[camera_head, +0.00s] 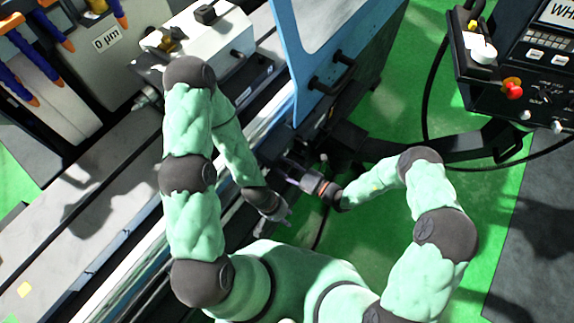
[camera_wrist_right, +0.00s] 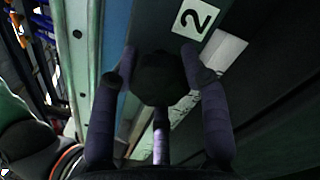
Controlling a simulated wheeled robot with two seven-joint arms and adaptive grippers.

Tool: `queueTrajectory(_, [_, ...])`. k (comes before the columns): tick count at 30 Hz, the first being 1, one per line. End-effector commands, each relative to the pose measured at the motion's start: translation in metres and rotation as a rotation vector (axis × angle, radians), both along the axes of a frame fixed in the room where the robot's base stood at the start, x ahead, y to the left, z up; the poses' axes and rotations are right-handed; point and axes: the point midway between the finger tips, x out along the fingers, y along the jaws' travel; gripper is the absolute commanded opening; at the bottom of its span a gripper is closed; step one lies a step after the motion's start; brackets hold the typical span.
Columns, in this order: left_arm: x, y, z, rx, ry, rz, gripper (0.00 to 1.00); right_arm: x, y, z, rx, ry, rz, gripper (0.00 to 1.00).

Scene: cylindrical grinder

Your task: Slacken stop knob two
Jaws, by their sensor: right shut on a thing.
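Stop knob two (camera_wrist_right: 160,78) is a dark round knob in the right wrist view, below a white label (camera_wrist_right: 195,18) with a "2". My right gripper (camera_wrist_right: 162,68) is shut on it, with purple-grey fingers on either side. In the head view my right gripper (camera_head: 290,172) reaches left to the dark machine front, and the knob is too dark there to make out. My left gripper (camera_head: 277,210) hangs lower and to the left, close to the machine's front edge and apart from the knob. Its fingers are too small to read.
A blue guard panel (camera_head: 312,60) with black handles stands above the grippers in the head view. A control panel (camera_head: 515,75) on an arm is at the upper right. Green floor (camera_head: 405,90) lies open between them. The long machine table (camera_head: 95,205) runs along the left.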

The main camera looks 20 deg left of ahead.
Motion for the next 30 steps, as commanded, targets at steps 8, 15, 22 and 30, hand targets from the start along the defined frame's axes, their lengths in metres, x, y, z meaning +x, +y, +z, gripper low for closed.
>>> queueTrajectory(8, [0.0,0.0,-0.0015,0.0,0.0,0.0,0.4,-0.0035,0.0004,-0.0048,-0.096,-0.236,0.003,0.13])
queueTrajectory(15, [0.0,0.0,-0.003,0.0,0.0,0.0,0.4,-0.0031,0.0002,-0.0053,-0.173,-0.45,0.003,0.13])
queueTrajectory(22, [0.0,0.0,-0.0049,0.0,0.0,0.0,0.4,-0.0033,0.0,-0.0059,-0.249,-0.654,0.003,0.13])
queueTrajectory(30, [0.0,0.0,-0.0075,0.0,0.0,0.0,0.4,-0.0028,-0.0002,-0.0061,-0.332,-0.883,0.004,0.13])
